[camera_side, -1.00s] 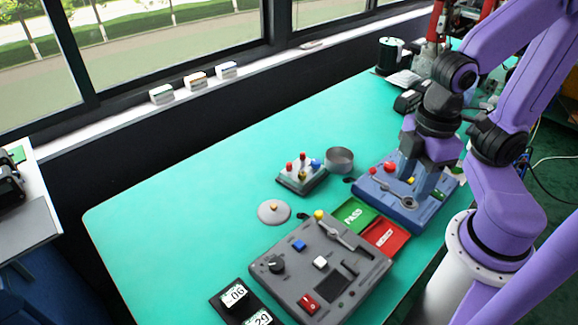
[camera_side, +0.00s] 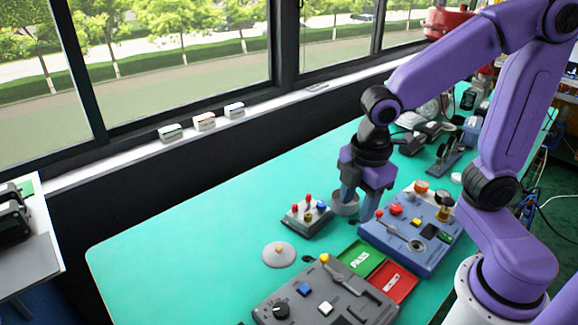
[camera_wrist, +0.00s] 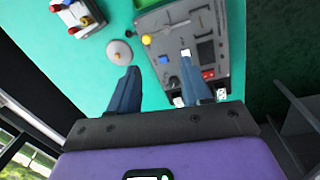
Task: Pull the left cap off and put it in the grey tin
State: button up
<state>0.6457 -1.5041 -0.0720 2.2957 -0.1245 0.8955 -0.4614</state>
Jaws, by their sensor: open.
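My gripper (camera_side: 357,210) is open, fingers pointing down, between the grey tin and the blue panel. The grey tin (camera_side: 342,209) is partly hidden behind a finger, and its inside is not visible. The blue panel (camera_side: 388,236) to the right carries a red knob (camera_side: 396,209), an orange cap (camera_side: 421,187) and a yellow-and-black knob (camera_side: 443,206). I cannot tell which of these is the left cap. In the wrist view my gripper (camera_wrist: 165,82) has spread fingers with nothing held between them; neither the tin nor the blue panel is identifiable there.
A small block with red and blue knobs (camera_side: 307,217) stands left of the tin. A grey round lid (camera_side: 278,255), a grey panel (camera_side: 330,300), a green PASS tray (camera_side: 361,258) and a red tray (camera_side: 393,281) lie nearer. The table's left part is clear.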

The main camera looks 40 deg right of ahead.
jog(key=w+f+n+h, duration=0.15)
jog(key=w+n, duration=0.25)
jog(key=w, duration=0.9)
jog(key=n, duration=0.4)
send_near(295, 205)
jog(key=shift+t+h, duration=0.3)
jog(key=shift+h, duration=0.15)
jog(key=x, duration=0.8)
jog(key=shift+s+a+f, duration=0.15)
jog(key=shift+a+f, duration=0.15)
grip_shut()
